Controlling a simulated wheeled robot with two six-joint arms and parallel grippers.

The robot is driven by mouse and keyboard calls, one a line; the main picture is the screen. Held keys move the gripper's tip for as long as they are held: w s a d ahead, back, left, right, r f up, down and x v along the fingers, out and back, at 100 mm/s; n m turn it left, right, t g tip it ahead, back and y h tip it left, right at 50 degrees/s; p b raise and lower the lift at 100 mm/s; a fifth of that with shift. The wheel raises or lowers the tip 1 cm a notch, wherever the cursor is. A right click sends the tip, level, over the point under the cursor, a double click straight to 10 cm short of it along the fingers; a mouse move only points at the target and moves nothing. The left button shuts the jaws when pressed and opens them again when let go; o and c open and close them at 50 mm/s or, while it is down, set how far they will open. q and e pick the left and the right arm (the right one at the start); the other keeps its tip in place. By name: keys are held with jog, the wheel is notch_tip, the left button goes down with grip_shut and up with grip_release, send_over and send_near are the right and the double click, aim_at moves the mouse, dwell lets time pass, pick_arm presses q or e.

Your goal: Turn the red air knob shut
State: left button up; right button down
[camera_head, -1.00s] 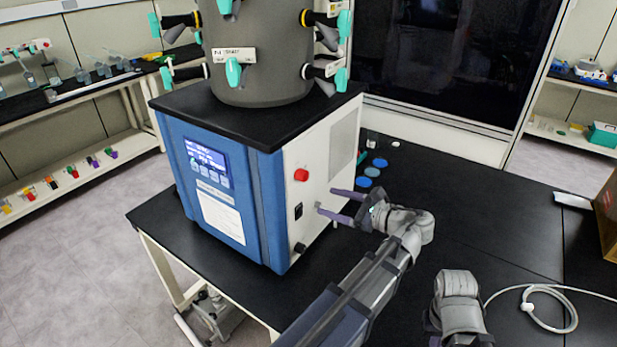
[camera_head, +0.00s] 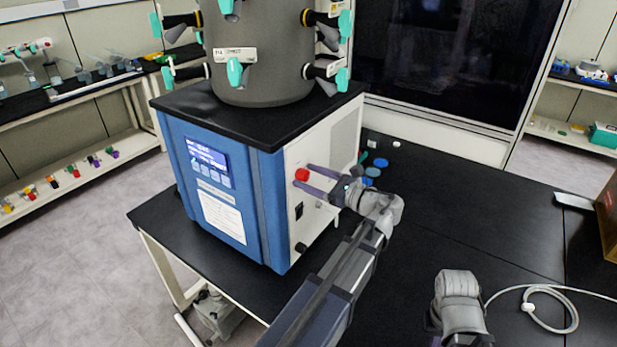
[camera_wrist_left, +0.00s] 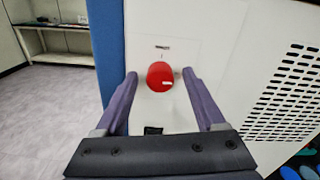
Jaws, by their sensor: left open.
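The red air knob (camera_head: 301,174) is on the white side panel of the blue and white freeze dryer (camera_head: 228,200). It also shows in the left wrist view (camera_wrist_left: 160,76), round and red, with a small pale mark on it. My left gripper (camera_head: 303,176) is open, with its two purple fingers pointing at the panel. In the left wrist view its fingertips (camera_wrist_left: 160,74) are on either side of the knob, with a gap showing on both sides. I cannot tell how deep the fingers reach.
A dark switch (camera_head: 299,211) is on the panel below the knob. The grey chamber (camera_head: 262,60) with teal-handled valves stands on the dryer's black top. Blue discs (camera_head: 371,172) lie behind my left wrist. A white coiled tube (camera_head: 548,312) lies at the right on the black table.

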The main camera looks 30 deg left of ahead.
pick_arm(q)
jog(key=shift+a, duration=0.25)
grip_shut()
dwell(0.5)
